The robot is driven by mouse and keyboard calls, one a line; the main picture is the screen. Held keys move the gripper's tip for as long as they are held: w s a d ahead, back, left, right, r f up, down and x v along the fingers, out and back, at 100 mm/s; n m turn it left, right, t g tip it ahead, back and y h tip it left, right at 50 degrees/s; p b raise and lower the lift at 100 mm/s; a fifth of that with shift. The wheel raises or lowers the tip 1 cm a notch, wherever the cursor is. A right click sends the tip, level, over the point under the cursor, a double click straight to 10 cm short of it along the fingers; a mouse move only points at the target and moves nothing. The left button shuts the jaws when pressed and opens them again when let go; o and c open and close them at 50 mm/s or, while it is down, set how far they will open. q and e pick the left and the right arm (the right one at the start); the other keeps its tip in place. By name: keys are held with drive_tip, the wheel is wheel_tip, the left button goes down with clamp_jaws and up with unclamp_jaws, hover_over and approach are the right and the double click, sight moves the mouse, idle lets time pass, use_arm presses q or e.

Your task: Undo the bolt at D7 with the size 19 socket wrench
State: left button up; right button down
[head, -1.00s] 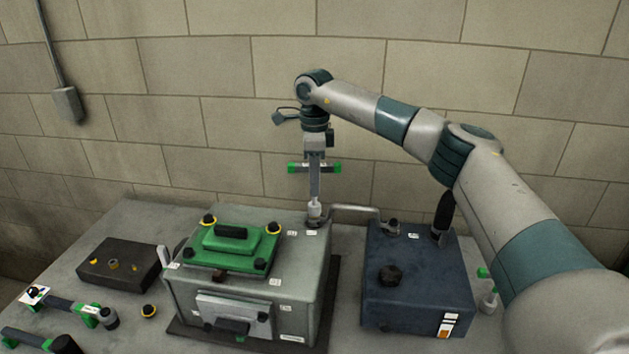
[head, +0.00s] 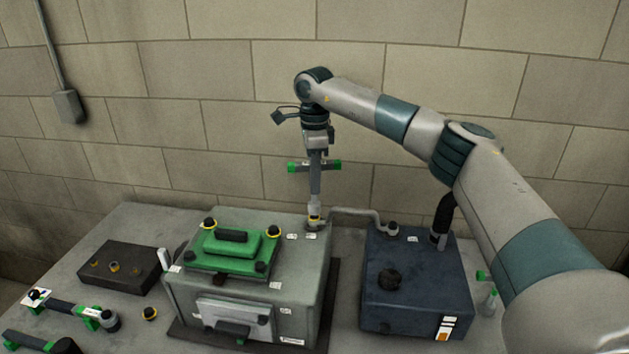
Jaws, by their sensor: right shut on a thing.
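My right gripper (head: 316,150) points down above the back right corner of the grey-green engine block (head: 300,270). It is shut on a T-shaped socket wrench (head: 315,185) with green handle ends. The wrench stands nearly upright, its pale socket (head: 314,211) low over that corner. A yellow band (head: 314,219) shows at the socket's lower end, at the foot of the pipe. The bolt there is mostly hidden, and I cannot tell whether it sits in the socket. The size mark and the D7 label are too small to read. My left gripper is not in view.
A green cover (head: 233,246) with several bolts, some yellow-ringed, tops the block. A bent pipe (head: 355,212) runs to a dark blue box (head: 415,285) at right. Other green-ended tools (head: 75,310) and a dark bolt tray (head: 120,268) lie at left. Bare table shows between them.

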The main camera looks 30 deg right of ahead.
drive_tip(key=m, duration=0.4)
drive_tip(key=shift+m, duration=0.4)
drive_tip(key=m+b, duration=0.1)
drive_tip(key=m, duration=0.7)
drive_tip(key=shift+w, duration=0.1)
drive_tip(key=m, duration=0.4)
drive_tip(key=shift+b, duration=0.35)
drive_tip(key=m, duration=0.4)
drive_tip(key=shift+m, duration=0.3)
drive_tip(key=m+b, duration=0.1)
drive_tip(key=m, duration=0.7)
drive_tip(key=shift+w+b, duration=0.1)
drive_tip(key=shift+b, duration=0.25)
drive_tip(key=m, duration=0.3)
drive_tip(key=shift+m, duration=0.4)
